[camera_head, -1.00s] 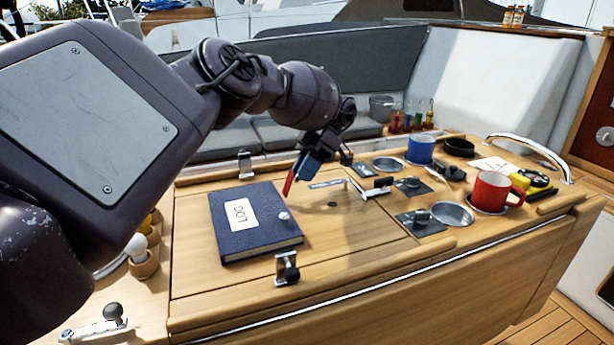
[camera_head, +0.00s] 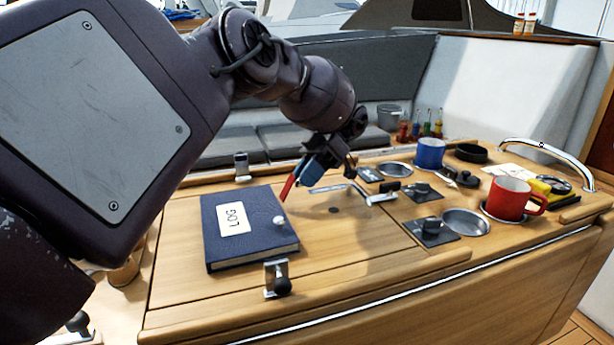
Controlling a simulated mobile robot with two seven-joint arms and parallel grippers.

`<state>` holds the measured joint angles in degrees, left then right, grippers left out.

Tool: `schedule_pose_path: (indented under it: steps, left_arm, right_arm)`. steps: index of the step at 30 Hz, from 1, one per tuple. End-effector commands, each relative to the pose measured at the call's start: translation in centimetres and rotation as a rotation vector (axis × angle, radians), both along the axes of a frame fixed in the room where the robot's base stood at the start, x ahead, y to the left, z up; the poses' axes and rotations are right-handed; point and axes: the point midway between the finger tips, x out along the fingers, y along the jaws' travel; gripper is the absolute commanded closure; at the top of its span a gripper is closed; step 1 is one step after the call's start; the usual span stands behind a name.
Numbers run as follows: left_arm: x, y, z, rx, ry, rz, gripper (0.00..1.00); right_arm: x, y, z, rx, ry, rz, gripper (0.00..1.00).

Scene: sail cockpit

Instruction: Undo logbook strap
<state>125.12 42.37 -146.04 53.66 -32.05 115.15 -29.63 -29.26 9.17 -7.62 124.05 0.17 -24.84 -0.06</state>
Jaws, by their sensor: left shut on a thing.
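The dark blue logbook (camera_head: 262,241) lies closed on the wooden table with a white label reading LOG (camera_head: 233,218). A pale round stud (camera_head: 279,220) sits near the right edge of its cover. My left gripper (camera_head: 303,174) is above and behind the book's right edge, shut on a red strip (camera_head: 288,188) that looks like the strap. The strip slants down toward the stud, and its lower end shows just above the stud. I cannot tell whether the two touch. Blue shows at the fingers. My right gripper is not in view.
A metal clamp with a black knob (camera_head: 278,280) stands in front of the book, and another clamp (camera_head: 241,167) behind it. A metal lever (camera_head: 372,196) lies to the right. A red mug (camera_head: 512,199) and a blue mug (camera_head: 430,153) stand further right.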

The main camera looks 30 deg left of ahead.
Motion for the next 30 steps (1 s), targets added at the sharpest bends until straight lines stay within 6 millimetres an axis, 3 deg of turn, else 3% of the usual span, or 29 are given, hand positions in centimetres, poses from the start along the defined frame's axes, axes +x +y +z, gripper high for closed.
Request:
schedule_pose_path:
  steps: [5,6,11,25,30]
  left_arm:
    - [-0.07,-0.04,-0.33,-0.001,0.005,0.000,1.00]
    - [-0.08,-0.04,-0.34,-0.001,0.005,0.000,0.77]
    - [-0.04,-0.03,-0.25,-0.001,0.004,-0.001,0.56]
    - [-0.02,0.01,-0.02,-0.001,0.000,-0.001,0.56]
    - [-0.13,0.07,0.34,-0.010,-0.012,0.001,0.56]
  right_arm:
    - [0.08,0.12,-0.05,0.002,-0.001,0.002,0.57]
    - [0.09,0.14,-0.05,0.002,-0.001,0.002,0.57]
    - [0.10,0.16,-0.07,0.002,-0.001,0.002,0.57]
    - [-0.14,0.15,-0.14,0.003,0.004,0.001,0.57]
    - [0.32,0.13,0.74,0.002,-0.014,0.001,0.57]
